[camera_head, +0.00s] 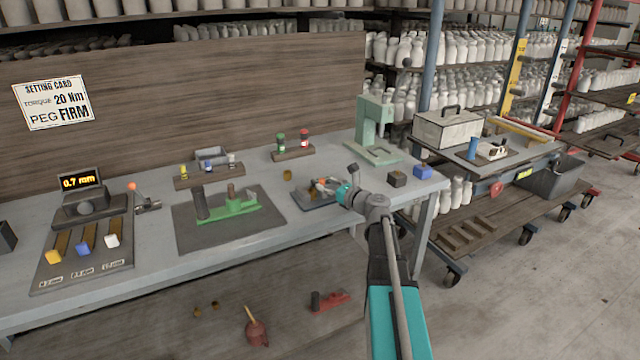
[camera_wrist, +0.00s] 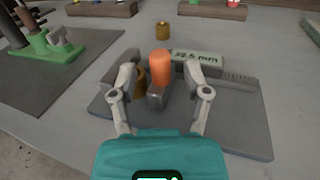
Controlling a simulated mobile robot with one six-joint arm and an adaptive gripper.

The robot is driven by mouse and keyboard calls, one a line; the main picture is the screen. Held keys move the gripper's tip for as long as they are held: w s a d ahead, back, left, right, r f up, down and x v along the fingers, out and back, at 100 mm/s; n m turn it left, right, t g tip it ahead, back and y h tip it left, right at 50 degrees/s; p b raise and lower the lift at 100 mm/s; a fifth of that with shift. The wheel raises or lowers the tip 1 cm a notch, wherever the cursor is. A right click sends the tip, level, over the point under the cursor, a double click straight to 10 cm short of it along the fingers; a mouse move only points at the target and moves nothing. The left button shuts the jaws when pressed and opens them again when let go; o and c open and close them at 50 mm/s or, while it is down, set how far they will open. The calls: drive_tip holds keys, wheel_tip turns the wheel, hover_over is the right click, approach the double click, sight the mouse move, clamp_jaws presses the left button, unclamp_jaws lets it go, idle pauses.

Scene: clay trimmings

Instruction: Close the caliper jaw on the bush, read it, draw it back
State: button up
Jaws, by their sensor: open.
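The caliper is a grey plate (camera_wrist: 240,125) with a scale along its right part and a pale display (camera_wrist: 197,58) that seems to read 39.6 mm; the first digits are partly blurred. Its sliding jaw (camera_wrist: 157,98) is a grey block with an orange knob (camera_wrist: 160,66). A brass bush (camera_wrist: 140,80) stands just left of the jaw, partly hidden by my left finger; I cannot tell whether they touch. My gripper (camera_wrist: 161,74) is open, with one finger on each side of the knob. In the head view my gripper (camera_head: 328,188) hides much of the caliper plate (camera_head: 312,205).
Another brass bush (camera_wrist: 162,30) stands behind the caliper. A dark mat (camera_head: 245,238) with a green fixture (camera_head: 232,213) lies to the left. A pale green press (camera_head: 374,128) and small dark and blue blocks (camera_head: 423,171) are to the right.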

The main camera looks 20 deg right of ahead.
drive_tip(key=shift+x, duration=1.1)
clamp_jaws()
